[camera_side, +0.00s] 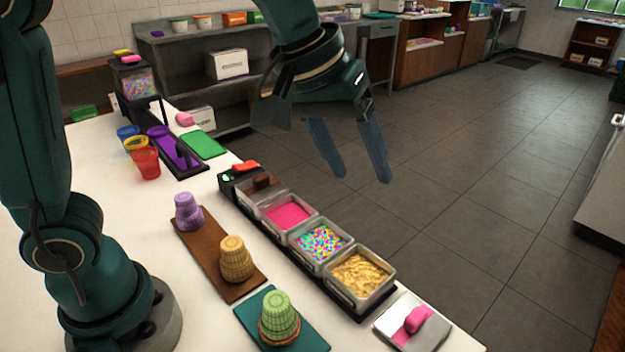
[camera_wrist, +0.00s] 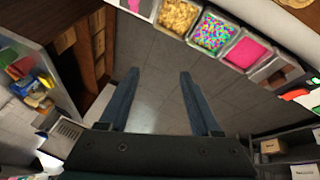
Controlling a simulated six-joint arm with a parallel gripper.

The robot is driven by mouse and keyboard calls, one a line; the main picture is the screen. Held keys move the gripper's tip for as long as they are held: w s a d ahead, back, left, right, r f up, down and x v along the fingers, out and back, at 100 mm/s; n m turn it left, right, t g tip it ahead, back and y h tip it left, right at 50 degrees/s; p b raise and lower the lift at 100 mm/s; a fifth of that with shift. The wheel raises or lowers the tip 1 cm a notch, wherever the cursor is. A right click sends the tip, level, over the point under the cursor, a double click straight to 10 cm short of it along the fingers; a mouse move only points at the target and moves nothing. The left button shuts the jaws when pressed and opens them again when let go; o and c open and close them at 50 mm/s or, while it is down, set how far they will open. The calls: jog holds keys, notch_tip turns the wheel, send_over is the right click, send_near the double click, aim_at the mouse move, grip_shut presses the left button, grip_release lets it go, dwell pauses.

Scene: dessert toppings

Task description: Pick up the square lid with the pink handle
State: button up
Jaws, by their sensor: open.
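The square lid (camera_side: 393,334) is a flat grey plate with a pink handle (camera_side: 413,320) on top. It lies on the white counter at the front right, beside the bin of golden topping. In the wrist view part of a pink handle (camera_wrist: 134,5) shows at the top edge, cut off by the frame. My gripper (camera_side: 362,178) is open and empty, with its two blue fingers pointing down. It hangs high, beyond the row of bins and over the floor side, well apart from the lid. In the wrist view my gripper (camera_wrist: 155,72) shows its fingers spread with only floor between them.
Topping bins stand in a dark rack: golden (camera_side: 362,275), multicoloured (camera_side: 321,241) and pink (camera_side: 287,214). Stacked cones stand on a brown board (camera_side: 212,262) and a teal board (camera_side: 255,327). Coloured cups (camera_side: 146,162) stand further back. The counter's left middle is clear.

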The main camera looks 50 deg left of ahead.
jog(key=w+d+f+m+g, duration=0.1)
jog(key=w+d+f+g, duration=0.15)
jog(key=d+f, duration=0.6)
send_over(416, 314)
jog(key=shift+m+g, duration=0.35)
jog(key=shift+m, duration=0.05)
jog(key=f, duration=0.5)
jog(key=shift+s+a+f, duration=0.15)
jog(key=shift+s+a, duration=0.2)
jog(key=shift+a, duration=0.05)
jog(key=shift+w+d+f, duration=0.15)
jog(key=shift+f, duration=1)
jog(key=shift+w+d+f, duration=0.15)
jog(key=shift+f, duration=1)
grip_shut()
